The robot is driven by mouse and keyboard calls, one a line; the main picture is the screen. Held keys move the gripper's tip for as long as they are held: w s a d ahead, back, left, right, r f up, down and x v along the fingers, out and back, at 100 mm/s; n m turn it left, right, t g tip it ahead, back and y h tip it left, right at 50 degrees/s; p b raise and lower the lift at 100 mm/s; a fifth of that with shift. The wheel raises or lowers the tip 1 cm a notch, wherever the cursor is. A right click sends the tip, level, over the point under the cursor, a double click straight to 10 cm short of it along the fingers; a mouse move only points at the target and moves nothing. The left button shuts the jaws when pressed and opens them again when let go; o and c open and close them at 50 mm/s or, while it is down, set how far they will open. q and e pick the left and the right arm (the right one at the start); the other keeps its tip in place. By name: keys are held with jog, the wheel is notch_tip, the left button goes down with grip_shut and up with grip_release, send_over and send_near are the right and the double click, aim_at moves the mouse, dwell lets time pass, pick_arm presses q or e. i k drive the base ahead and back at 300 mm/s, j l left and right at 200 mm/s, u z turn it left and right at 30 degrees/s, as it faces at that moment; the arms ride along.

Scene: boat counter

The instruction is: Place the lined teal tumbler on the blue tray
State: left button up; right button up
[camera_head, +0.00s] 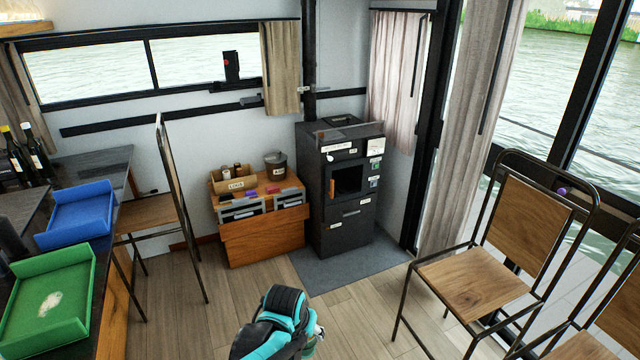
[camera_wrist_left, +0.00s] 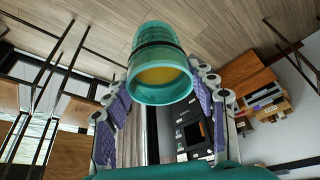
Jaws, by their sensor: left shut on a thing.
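The lined teal tumbler (camera_wrist_left: 160,93) is a translucent teal cup with a dark band and a yellowish inside. It sits between the purple-padded fingers of my left gripper (camera_wrist_left: 157,84), which is shut on it. In the head view, my left arm shows at the bottom centre, and the gripper (camera_head: 317,330) is mostly hidden behind the arm; only a small greenish piece shows below it. The blue tray (camera_head: 80,212) lies on the dark counter at the left, apart from the gripper and with nothing in it. My right gripper is not in view.
A green tray (camera_head: 45,300) with a pale mark lies on the counter in front of the blue one. Bottles (camera_head: 35,155) stand behind. A chair (camera_head: 160,210) stands beside the counter; another (camera_head: 490,285) is at right. The floor between is clear.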

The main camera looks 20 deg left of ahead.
aim_at(81, 217)
jog(key=i+j+u, duration=0.15)
jog(key=i+u, duration=0.35)
jog(key=i, duration=0.15)
jog(key=i+u, duration=0.5)
jog(key=i+l+u, duration=0.45)
jog(key=i, duration=0.25)
